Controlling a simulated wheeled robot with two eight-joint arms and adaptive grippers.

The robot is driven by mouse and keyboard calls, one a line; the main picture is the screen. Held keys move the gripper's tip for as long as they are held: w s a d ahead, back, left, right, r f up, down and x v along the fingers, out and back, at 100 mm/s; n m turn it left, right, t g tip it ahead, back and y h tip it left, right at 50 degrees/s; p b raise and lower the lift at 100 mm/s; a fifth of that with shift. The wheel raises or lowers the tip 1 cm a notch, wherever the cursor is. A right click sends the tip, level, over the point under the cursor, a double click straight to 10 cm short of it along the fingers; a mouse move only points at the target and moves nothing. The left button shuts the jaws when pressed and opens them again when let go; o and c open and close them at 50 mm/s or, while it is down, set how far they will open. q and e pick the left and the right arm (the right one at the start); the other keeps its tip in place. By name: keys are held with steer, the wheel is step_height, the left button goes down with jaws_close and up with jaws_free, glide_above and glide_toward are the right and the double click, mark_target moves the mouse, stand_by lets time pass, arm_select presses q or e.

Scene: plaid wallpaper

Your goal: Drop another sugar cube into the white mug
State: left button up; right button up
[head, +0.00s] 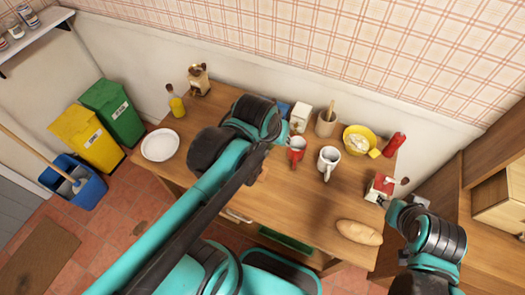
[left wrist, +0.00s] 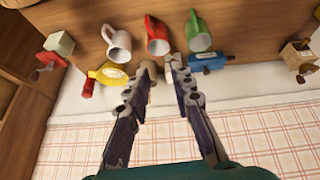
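The white mug (head: 329,160) stands upright on the wooden table, right of the red mug (head: 296,150); it also shows in the left wrist view (left wrist: 117,43). I cannot make out a single sugar cube or the mug's contents.
A yellow bowl (head: 360,140) with white contents, a brown utensil cup (head: 325,124), a white carton (head: 300,116) and a red bottle (head: 394,145) line the back. A green mug (left wrist: 198,32) stands near the red one. A loaf (head: 359,232) lies front right; a plate (head: 160,145) left.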

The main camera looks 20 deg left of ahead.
arm_select(q)
steer(key=shift+m+t, duration=0.3)
steer(key=shift+t, duration=0.5)
steer(key=s, duration=0.1)
steer(key=s+a+f, duration=0.1)
steer(key=s, duration=0.1)
steer(key=s+a+f, duration=0.1)
steer(key=shift+s+a, duration=0.25)
steer(key=shift+s, duration=0.05)
step_height(320, 180, down, 5)
steer(key=b, duration=0.5)
steer(key=shift+r, duration=0.1)
steer(key=shift+a, duration=0.1)
